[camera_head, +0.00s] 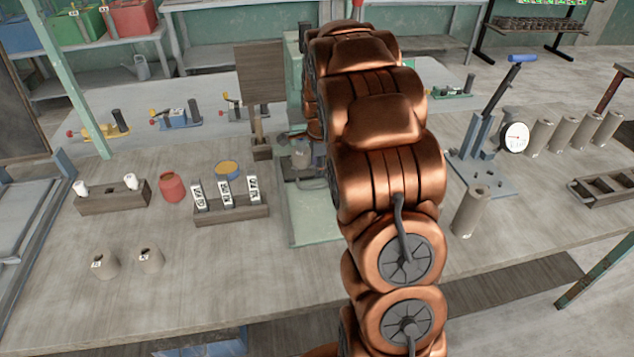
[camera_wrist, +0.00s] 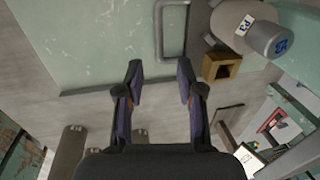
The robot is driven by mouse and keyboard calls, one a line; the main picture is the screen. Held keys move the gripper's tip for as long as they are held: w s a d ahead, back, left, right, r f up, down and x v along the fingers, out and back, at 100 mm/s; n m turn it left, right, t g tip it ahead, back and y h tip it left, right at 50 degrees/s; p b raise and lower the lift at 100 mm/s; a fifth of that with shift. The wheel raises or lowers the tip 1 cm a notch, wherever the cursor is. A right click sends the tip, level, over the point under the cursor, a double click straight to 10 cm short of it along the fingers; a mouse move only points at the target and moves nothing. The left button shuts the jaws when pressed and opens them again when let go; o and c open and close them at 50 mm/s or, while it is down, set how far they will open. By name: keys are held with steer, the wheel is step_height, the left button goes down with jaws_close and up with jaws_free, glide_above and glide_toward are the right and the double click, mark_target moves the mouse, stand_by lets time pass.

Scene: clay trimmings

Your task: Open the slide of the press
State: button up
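The press appears to be the pale green machine behind my arm in the head view, with an upright body (camera_head: 293,75) and a base plate (camera_head: 312,228). My arm hides much of it. In the wrist view a pale green panel (camera_wrist: 85,45) fills the upper left, with a grey U-shaped handle (camera_wrist: 170,50) on it. I cannot tell whether the slide is open or shut. My gripper (camera_wrist: 159,82) is open and empty. Its fingertips lie just below the handle in the picture, with nothing between them. My arm hides the gripper in the head view.
In the wrist view a grey cylinder labelled P3 (camera_wrist: 238,22) and a brass block with a square hole (camera_wrist: 221,67) are right of the handle. In the head view a gauge stand (camera_head: 484,150) and a grey cylinder (camera_head: 470,212) stand right of my arm. The table's front left is mostly clear.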

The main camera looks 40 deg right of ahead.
mark_target(316, 185)
steer(key=shift+w+d+f+p, duration=0.15)
steer(key=shift+f+p, duration=0.3)
steer(key=shift+f, duration=0.8)
steer(key=shift+w+f+p, duration=0.3)
steer(key=shift+f+p, duration=0.2)
steer(key=shift+f, duration=0.75)
steer(key=shift+w+d+f+p, duration=0.15)
steer(key=shift+f+p, duration=0.3)
steer(key=shift+f, duration=0.8)
steer(key=shift+a, duration=0.1)
jaws_close()
